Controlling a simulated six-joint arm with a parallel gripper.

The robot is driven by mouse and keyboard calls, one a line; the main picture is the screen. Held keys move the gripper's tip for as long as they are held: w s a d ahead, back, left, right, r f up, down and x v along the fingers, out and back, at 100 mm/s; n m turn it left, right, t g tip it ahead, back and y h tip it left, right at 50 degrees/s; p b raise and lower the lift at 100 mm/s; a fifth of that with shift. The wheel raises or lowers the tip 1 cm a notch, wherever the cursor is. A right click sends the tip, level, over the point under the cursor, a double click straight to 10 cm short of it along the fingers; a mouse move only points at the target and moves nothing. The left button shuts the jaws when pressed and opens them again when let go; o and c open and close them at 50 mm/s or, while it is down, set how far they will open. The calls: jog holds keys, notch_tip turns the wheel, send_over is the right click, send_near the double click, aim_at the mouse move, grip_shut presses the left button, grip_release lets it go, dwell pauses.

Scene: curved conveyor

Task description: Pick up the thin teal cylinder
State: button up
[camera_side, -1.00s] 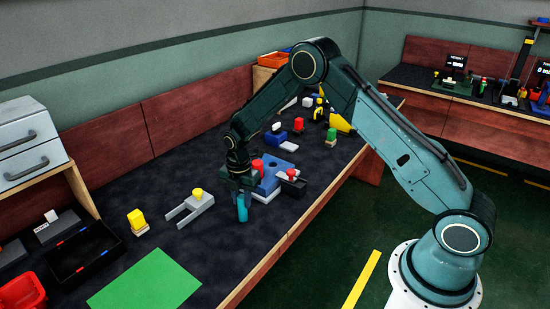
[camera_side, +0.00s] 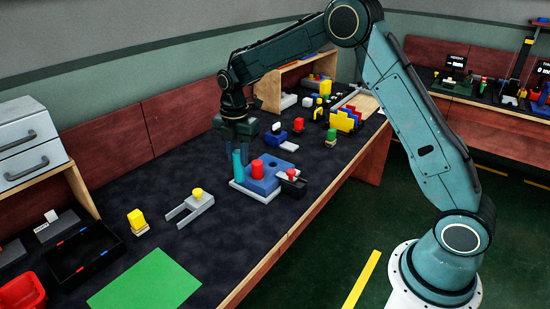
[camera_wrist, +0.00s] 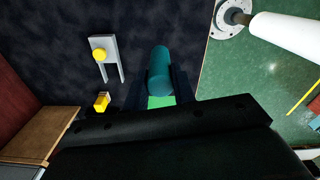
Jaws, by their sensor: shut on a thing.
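The thin teal cylinder (camera_side: 238,166) is upright below my gripper (camera_side: 238,152) in the side view, in front of the left edge of the blue block. In the wrist view the teal cylinder (camera_wrist: 160,68) lies between the two dark fingers of my gripper (camera_wrist: 159,88), which are shut on it. Its gripped end is partly hidden by the fingers. I cannot tell exactly how high its lower end is above the bench.
A blue block (camera_side: 266,186) with a red cylinder (camera_side: 257,167) stands just right of the teal cylinder. A grey fork-shaped fixture (camera_side: 190,209) with a yellow knob lies nearer.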

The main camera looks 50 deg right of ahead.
jog(key=shift+r, duration=2.15)
